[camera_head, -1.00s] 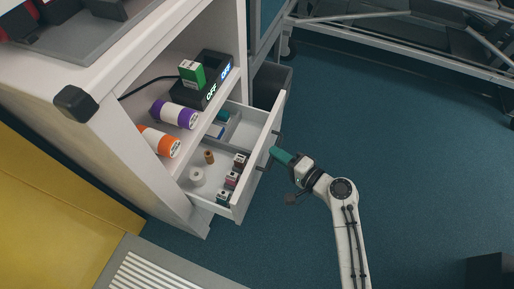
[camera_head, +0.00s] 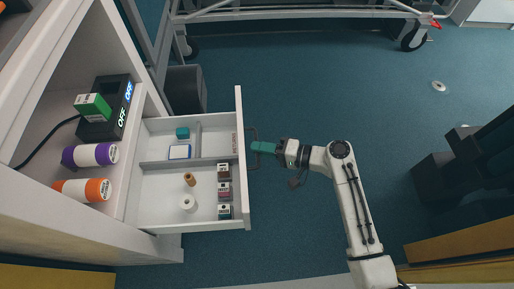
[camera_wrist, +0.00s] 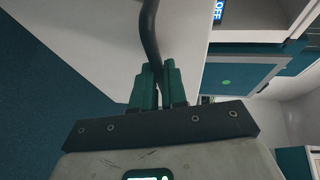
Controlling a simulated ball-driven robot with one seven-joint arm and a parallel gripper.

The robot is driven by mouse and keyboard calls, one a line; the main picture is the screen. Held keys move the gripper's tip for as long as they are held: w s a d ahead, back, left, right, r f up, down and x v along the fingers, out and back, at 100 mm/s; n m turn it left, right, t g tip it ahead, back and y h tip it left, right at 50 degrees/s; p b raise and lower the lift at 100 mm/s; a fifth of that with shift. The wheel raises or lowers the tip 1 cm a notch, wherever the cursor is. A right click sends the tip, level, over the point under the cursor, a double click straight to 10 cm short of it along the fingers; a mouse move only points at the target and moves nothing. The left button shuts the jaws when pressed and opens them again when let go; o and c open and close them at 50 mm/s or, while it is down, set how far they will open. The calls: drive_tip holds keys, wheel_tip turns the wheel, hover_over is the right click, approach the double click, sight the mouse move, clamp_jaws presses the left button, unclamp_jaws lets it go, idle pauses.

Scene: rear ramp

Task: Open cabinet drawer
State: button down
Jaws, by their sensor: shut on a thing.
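The white cabinet drawer (camera_head: 165,213) stands pulled well out of the cabinet (camera_head: 80,222) in the head view. Its dark bar handle (camera_head: 256,150) is on the drawer's front panel. My gripper (camera_head: 257,147), with teal fingers, is at the handle. In the wrist view the handle (camera_wrist: 150,30) runs down between the fingertips of my gripper (camera_wrist: 158,72), which is shut on it. The drawer front (camera_wrist: 100,45) fills much of the wrist view's upper left.
The drawer holds small boxes (camera_head: 224,190), a brown spool (camera_head: 189,179) and a white roll (camera_head: 188,203). Purple (camera_head: 90,155) and orange (camera_head: 82,190) bottles lie on the shelf above. A dark bin (camera_head: 186,90) stands beside the cabinet. Blue floor (camera_head: 330,95) is clear beyond my arm.

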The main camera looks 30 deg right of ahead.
drive_tip(key=shift+w+r, duration=0.25)
drive_tip(key=shift+r, duration=0.2)
drive_tip(key=c, duration=1.5)
unclamp_jaws()
drive_tip(key=shift+o, duration=1.4)
drive_tip(key=shift+f, duration=0.15)
drive_tip(key=shift+o, duration=0.2)
drive_tip(key=shift+s+f, duration=0.1)
drive_tip(key=p+v, duration=0.2)
drive_tip(key=v, duration=0.9)
drive_tip(key=shift+p, duration=0.3)
drive_tip(key=shift+a, duration=0.15)
